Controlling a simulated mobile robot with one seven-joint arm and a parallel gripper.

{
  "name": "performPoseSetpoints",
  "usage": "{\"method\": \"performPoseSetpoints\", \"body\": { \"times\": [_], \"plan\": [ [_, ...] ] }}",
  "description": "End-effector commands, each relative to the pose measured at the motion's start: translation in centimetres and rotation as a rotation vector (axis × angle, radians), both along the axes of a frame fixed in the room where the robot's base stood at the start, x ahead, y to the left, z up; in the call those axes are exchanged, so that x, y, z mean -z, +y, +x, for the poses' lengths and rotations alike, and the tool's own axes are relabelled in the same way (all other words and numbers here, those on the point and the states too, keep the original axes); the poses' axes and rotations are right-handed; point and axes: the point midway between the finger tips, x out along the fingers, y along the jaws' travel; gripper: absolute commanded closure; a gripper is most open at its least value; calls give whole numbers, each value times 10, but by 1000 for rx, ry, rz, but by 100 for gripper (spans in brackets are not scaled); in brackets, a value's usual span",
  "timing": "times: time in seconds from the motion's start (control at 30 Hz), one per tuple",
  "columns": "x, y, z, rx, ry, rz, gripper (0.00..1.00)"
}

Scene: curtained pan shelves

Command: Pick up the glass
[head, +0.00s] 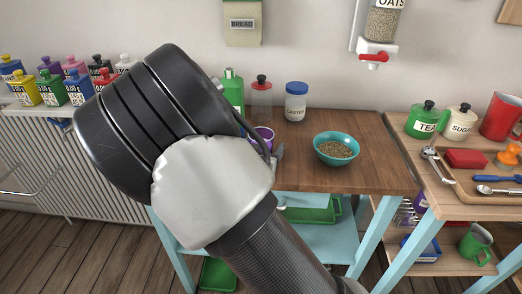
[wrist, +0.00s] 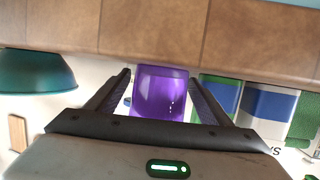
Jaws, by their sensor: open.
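The glass is a see-through purple tumbler. In the wrist view the glass (wrist: 160,97) stands between the two dark fingers of my gripper (wrist: 160,76), with a gap showing on each side. My gripper is open, and that view appears upside down, with the wooden tabletop at the top. In the head view the glass (head: 264,136) shows only in part behind my arm, on the wooden table (head: 365,170). One fingertip of my gripper (head: 277,154) shows beside it; the rest is hidden by my arm.
A teal bowl (head: 336,148) of grain stands right of the glass. A green bottle (head: 233,90), a red-topped clear bottle (head: 261,97) and a blue-lidded jar (head: 296,102) stand behind. Another table with canisters is at right. The table's front right is clear.

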Motion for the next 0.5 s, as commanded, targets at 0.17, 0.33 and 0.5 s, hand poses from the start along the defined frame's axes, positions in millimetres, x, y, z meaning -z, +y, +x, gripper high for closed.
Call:
{"method": "performPoseSetpoints", "body": {
  "times": [0.17,0.33,0.5],
  "plan": [
    [4,-3,11,1,1,1,26],
    [3,-3,11,1,1,1,26],
    [3,-3,11,1,1,1,52]
  ]
}}
